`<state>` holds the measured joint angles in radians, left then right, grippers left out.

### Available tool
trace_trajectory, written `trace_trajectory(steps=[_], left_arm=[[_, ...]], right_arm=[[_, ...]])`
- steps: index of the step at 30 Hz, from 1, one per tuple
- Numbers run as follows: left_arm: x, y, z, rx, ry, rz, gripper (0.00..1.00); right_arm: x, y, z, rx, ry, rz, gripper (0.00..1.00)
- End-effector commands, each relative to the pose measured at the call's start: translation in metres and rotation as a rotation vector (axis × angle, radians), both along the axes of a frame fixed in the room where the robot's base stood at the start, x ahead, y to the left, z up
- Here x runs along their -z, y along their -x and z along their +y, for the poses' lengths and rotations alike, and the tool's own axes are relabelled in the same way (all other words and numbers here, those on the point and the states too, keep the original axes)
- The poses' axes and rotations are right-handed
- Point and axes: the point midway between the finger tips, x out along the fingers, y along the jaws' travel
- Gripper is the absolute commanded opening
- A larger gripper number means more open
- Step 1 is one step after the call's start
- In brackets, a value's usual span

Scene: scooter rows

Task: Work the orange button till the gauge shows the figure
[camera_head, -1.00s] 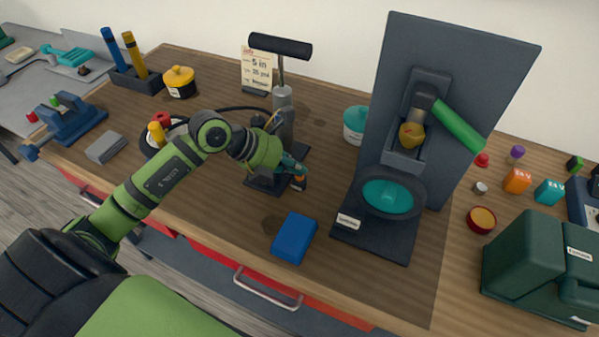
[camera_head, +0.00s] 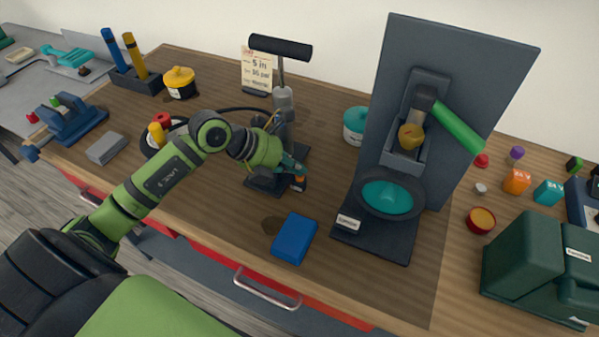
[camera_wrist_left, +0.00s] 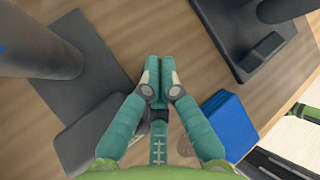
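The floor pump (camera_head: 283,100) stands upright behind the gripper, with a black T-handle. I cannot make out a gauge face or its reading. A card (camera_head: 257,69) behind the pump bears figures, apparently 5 in and 35 psi. My right gripper is not in view.
A blue block (camera_head: 294,238) lies in front of the gripper. A dark stand (camera_head: 455,75) with a teal bowl (camera_head: 387,197) rises to the right. A grey block (camera_head: 106,147) and a yellow pot (camera_head: 180,80) are at left.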

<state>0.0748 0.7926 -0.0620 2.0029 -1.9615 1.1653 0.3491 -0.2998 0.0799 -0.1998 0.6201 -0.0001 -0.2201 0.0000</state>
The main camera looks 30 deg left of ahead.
Motion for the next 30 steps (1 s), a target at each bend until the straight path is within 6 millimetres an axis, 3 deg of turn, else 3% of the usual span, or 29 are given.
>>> trace_trajectory(steps=[6,19,30], left_arm=[[-0.014,0.0,0.0,0.001,-0.001,-0.001,0.0],[-0.018,0.0,0.0,0.0,-0.001,-0.003,0.0],[-0.054,0.0,0.0,0.0,-0.002,-0.003,0.0]], right_arm=[[-0.011,0.0,0.0,0.0,0.0,0.0,0.57],[-0.013,0.0,0.0,0.0,0.0,0.0,0.57],[-0.041,0.0,0.0,0.0,0.0,0.0,0.57]])
